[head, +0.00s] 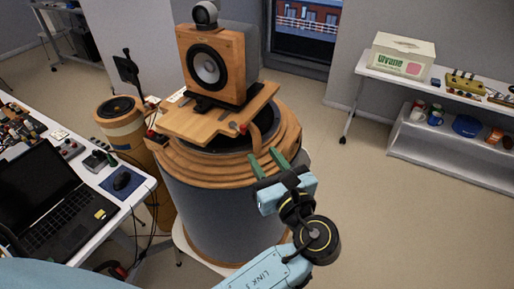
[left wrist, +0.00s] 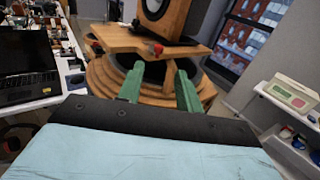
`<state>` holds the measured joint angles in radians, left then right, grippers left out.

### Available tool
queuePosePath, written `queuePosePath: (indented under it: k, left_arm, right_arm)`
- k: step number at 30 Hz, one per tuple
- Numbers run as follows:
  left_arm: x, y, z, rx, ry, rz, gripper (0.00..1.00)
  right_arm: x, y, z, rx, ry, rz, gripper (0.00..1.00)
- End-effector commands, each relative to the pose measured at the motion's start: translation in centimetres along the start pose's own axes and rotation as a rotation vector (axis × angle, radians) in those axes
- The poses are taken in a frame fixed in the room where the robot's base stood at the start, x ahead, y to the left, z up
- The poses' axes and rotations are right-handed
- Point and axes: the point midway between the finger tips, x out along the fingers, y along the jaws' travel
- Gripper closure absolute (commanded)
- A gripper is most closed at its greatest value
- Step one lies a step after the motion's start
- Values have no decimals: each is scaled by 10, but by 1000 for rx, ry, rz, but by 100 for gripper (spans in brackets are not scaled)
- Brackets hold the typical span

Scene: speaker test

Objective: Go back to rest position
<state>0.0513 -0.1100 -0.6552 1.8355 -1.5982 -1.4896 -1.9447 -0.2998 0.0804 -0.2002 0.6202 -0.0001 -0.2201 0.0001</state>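My left gripper (head: 264,155) is in front of the round drum-like stand (head: 222,205), near its stepped wooden rim. Its two green fingers are apart with nothing between them; this also shows in the left wrist view (left wrist: 160,69). A wooden speaker (head: 212,66) stands upright on a wooden board (head: 200,122) on top of the stand. A red knob (left wrist: 156,48) sits at the board's near edge, beyond the fingers. I cannot tell whether the fingers touch the rim. My right gripper is not in view.
A smaller wooden drum (head: 122,122) stands beside the stand. At right a white shelf (head: 450,160) carries a box (head: 403,57) and small items. The floor (head: 400,225) at right is clear.

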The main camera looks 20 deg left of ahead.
Motion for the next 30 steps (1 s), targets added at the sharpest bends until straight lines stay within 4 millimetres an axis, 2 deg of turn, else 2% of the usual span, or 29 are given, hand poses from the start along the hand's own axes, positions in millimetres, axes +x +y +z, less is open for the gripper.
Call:
queuePosePath:
  k: [5, 17, 20, 23, 25, 26, 29, 30]
  left_arm:
    - [-8, 0, 0, -1, 0, 1, 64]
    - [-8, 0, 0, -1, 0, 1, 64]
    - [-7, -1, -5, -1, 6, -6, 64]
    - [-4, -7, -32, -9, 44, -42, 64]
    - [-2, -14, -70, -26, 102, -85, 64]
    - [0, -16, -89, -39, 135, -106, 64]
    - [1, -19, -166, -99, 279, -162, 64]
    - [0, -18, -197, -129, 344, -174, 64]
  right_arm:
    - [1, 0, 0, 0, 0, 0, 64]
    - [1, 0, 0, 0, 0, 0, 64]
    - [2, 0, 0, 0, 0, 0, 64]
    - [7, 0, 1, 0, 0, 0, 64]
    - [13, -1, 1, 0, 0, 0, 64]
    - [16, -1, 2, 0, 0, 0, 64]
    - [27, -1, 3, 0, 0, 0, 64]
    - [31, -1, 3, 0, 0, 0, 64]
